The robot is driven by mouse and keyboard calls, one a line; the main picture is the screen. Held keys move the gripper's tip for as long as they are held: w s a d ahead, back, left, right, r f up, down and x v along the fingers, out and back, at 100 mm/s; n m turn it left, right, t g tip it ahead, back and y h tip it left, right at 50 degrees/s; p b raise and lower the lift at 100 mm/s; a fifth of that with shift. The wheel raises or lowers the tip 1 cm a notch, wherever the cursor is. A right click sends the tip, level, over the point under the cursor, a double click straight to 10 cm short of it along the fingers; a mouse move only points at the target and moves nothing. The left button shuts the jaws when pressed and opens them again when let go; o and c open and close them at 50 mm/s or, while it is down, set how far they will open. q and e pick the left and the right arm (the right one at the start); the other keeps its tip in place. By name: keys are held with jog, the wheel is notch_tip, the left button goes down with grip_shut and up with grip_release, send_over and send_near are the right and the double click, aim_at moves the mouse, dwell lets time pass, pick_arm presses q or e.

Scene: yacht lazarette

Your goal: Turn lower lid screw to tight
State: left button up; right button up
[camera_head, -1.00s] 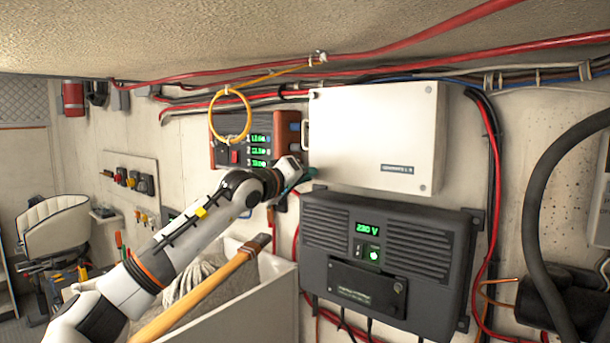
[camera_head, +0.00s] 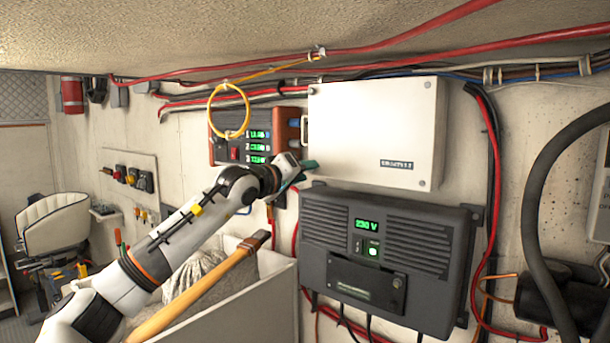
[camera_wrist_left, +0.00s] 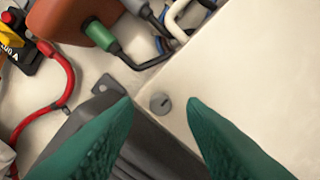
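The white box lid (camera_head: 375,135) is mounted on the wall above the dark 230 V unit. In the left wrist view, a grey slotted screw (camera_wrist_left: 160,103) sits in the corner of the white lid (camera_wrist_left: 245,75). My left gripper (camera_head: 306,166) is at the lower left corner of the box in the head view. Its two green fingers (camera_wrist_left: 162,118) are apart in the left wrist view. The screw shows in the gap between them, with nothing gripped. In the head view the arm and fingers hide that corner and the screw. My right gripper is not in view.
The dark 230 V unit (camera_head: 385,260) is close below the gripper. The orange-brown meter panel (camera_head: 252,140) is to its left, with a yellow ring (camera_head: 229,110) hanging in front. A wooden handle (camera_head: 205,285) rises from a white bin (camera_head: 245,310) below the arm.

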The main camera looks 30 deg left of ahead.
pick_arm(q)
jog(key=s+b, duration=0.5)
jog(key=s, duration=0.6)
jog(key=shift+s+a, duration=0.15)
jog(key=shift+a, duration=0.3)
